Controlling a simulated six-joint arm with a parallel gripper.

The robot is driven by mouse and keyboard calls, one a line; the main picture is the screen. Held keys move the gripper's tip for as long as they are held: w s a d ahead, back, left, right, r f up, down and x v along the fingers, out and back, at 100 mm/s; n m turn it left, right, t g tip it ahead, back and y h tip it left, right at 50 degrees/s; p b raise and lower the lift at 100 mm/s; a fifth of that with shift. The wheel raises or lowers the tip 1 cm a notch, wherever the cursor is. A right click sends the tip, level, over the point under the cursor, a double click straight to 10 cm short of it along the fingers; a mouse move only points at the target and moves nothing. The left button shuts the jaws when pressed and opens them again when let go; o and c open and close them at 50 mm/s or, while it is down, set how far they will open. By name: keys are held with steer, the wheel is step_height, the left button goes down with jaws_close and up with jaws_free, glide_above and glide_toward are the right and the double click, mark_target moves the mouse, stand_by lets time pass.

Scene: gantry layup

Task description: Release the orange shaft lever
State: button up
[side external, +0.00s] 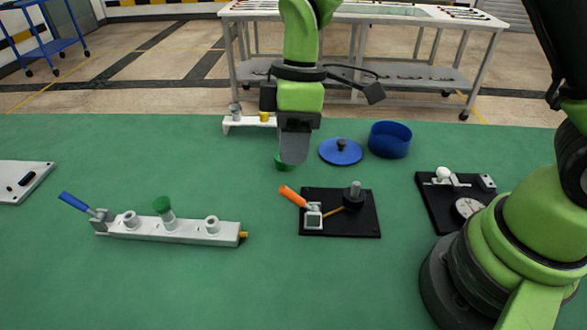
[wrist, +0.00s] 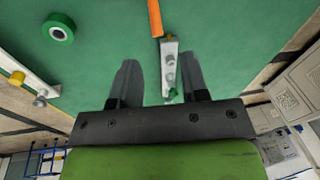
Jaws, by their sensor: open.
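The orange lever (side external: 292,195) stands tilted up on a small clamp block (side external: 313,220) at the left of a black plate (side external: 345,225).
A white rail (side external: 180,230) with a blue lever lies left. A green ring (wrist: 60,28) is on the mat near my gripper. A blue lid (side external: 340,151) and blue bowl (side external: 390,139) are behind. A black gauge plate (side external: 450,200) is right. The front mat is clear.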

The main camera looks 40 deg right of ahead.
mark_target(291, 191)
steer(key=shift+h, duration=0.5)
steer(key=f, duration=0.6)
steer(key=a+f, duration=0.1)
steer(key=f, duration=0.3)
steer(key=shift+s, duration=0.4)
jaws_close()
